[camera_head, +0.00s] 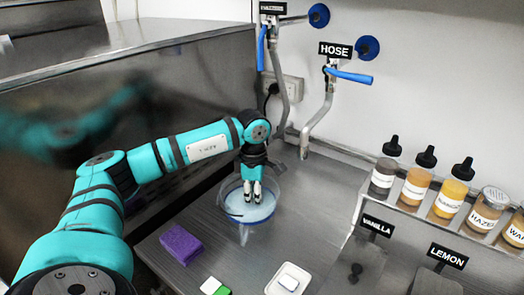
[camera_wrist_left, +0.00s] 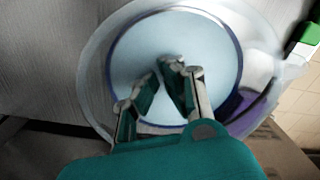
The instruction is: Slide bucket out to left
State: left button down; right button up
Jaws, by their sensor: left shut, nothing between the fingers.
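The bucket (camera_head: 264,211) is a clear round tub with a pale blue inside and a darker blue ring. It stands on the grey metal counter below the taps, beside the steel panel at left. My left gripper (camera_head: 253,198) points down from above, with its fingers over or inside the bucket's opening; I cannot tell how deep they reach. In the left wrist view the bucket (camera_wrist_left: 130,58) fills the middle, and my left gripper (camera_wrist_left: 160,78) shows its fingers close together with nothing held. My right gripper is in neither view.
A purple sponge (camera_head: 181,243) lies front left of the bucket. A green and white block (camera_head: 215,287) and a white dish (camera_head: 277,287) are near the front. A bottle rack (camera_head: 400,203) stands at right. The hose tap (camera_head: 320,112) hangs behind. Counter right of the bucket is clear.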

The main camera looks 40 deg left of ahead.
pick_arm(q)
notch_tip(320, 180, up, 17)
jog(key=s+p, duration=0.1)
jog(key=shift+a+r, duration=0.15)
jog(key=shift+a, duration=0.15)
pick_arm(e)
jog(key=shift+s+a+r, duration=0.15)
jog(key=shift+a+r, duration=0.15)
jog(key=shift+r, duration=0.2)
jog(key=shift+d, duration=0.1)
